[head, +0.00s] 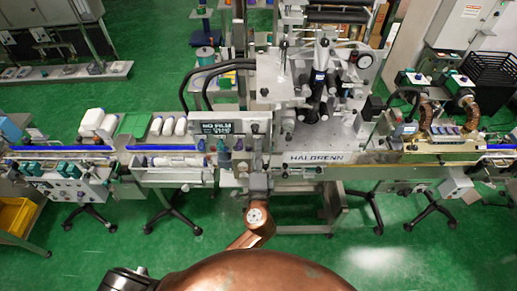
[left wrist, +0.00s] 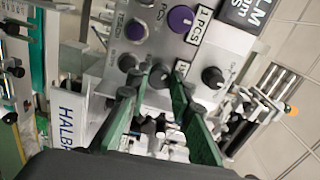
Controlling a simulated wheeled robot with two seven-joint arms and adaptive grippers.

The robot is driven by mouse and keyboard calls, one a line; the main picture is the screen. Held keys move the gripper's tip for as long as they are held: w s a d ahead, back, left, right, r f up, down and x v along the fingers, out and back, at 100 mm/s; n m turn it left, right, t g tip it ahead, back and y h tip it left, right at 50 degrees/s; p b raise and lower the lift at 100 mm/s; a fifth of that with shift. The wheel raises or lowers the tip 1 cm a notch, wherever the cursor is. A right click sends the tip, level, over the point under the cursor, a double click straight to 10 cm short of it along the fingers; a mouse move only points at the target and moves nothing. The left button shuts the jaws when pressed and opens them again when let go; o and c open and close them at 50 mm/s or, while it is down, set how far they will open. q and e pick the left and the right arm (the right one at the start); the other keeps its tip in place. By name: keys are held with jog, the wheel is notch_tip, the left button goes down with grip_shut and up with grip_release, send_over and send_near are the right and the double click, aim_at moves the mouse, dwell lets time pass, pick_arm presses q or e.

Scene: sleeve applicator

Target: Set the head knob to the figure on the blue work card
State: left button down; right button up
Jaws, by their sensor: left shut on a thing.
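My left gripper (head: 258,184) is at the front of the machine's control panel (head: 232,130) in the head view. In the left wrist view, the green-padded fingers of the left gripper (left wrist: 159,80) stand on either side of a small dark knob (left wrist: 159,75) and are shut on it. The knob's pointer and scale cannot be read. On the same panel are a purple knob (left wrist: 181,19) and another black knob (left wrist: 213,77). I cannot make out a blue work card or read its figure. My right gripper is not in view.
A dark display (head: 215,128) with light text sits on the panel. The labelling machine (head: 315,157) stands to the right. Green floor (head: 130,235) is open in front.

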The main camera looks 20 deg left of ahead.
pick_arm(q)
jog(key=shift+d+m+p, duration=0.15)
jog(key=shift+m+p, duration=0.7)
jog(key=shift+m, duration=6.75)
jog(key=c, duration=1.7)
grip_release()
